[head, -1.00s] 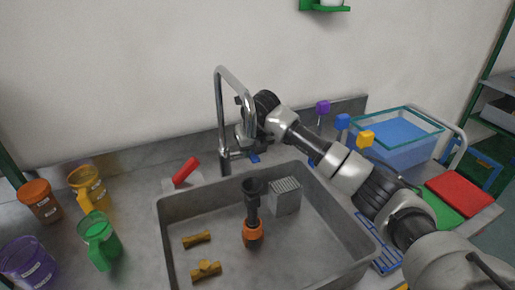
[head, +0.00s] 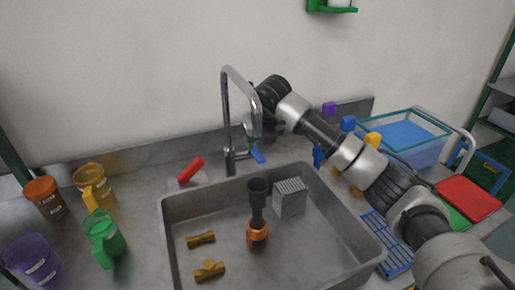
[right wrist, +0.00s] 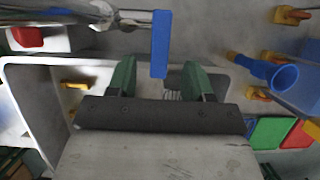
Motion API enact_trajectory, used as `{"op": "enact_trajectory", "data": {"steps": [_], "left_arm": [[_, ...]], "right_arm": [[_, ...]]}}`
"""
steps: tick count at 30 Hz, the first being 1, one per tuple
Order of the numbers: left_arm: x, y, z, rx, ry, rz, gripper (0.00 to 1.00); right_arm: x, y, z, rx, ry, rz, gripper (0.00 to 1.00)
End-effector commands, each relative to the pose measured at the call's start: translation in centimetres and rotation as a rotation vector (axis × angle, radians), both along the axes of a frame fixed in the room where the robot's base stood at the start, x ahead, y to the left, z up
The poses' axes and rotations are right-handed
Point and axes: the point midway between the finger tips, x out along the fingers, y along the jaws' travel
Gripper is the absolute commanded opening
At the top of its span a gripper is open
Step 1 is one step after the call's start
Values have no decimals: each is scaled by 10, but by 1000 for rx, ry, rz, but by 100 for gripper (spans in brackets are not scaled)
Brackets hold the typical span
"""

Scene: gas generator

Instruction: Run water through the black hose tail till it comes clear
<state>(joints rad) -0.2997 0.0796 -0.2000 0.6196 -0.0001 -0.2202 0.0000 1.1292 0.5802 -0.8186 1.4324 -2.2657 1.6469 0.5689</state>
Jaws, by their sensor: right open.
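The black hose tail (head: 257,204) stands upright in the sink, wide black mouth up, with an orange part at its foot. The steel tap (head: 226,115) rises behind the sink. Its blue lever (head: 257,154) shows near the tap's base, and also in the right wrist view (right wrist: 160,45). No water shows at the spout. My right gripper (right wrist: 158,72) is open and empty, its green fingers apart, with the lever just beyond and between the tips. In the head view the gripper is mostly hidden behind the spout and wrist. My left gripper is out of view.
The sink (head: 172,240) also holds a grey ribbed block (head: 290,197) and two brass fittings (head: 201,239). A red-handled item (head: 190,170) lies behind it. Coloured jugs (head: 104,240) stand left. A water tank (head: 405,140) and a blue rack (head: 387,243) are right.

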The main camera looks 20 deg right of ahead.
Motion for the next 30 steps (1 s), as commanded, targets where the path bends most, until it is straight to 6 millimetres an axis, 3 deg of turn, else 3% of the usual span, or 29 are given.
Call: {"op": "enact_trajectory", "data": {"steps": [3, 10, 27, 30], "left_arm": [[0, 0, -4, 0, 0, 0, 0], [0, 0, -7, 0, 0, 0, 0], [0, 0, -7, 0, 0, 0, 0], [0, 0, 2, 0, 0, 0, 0]], "right_arm": [[-9, 0, 24, -1, -6, 1, 51], [-22, 0, 53, -1, -2, 1, 51], [-25, 0, 60, -1, -1, 0, 51], [-25, 0, 69, 0, -1, 0, 51]]}}
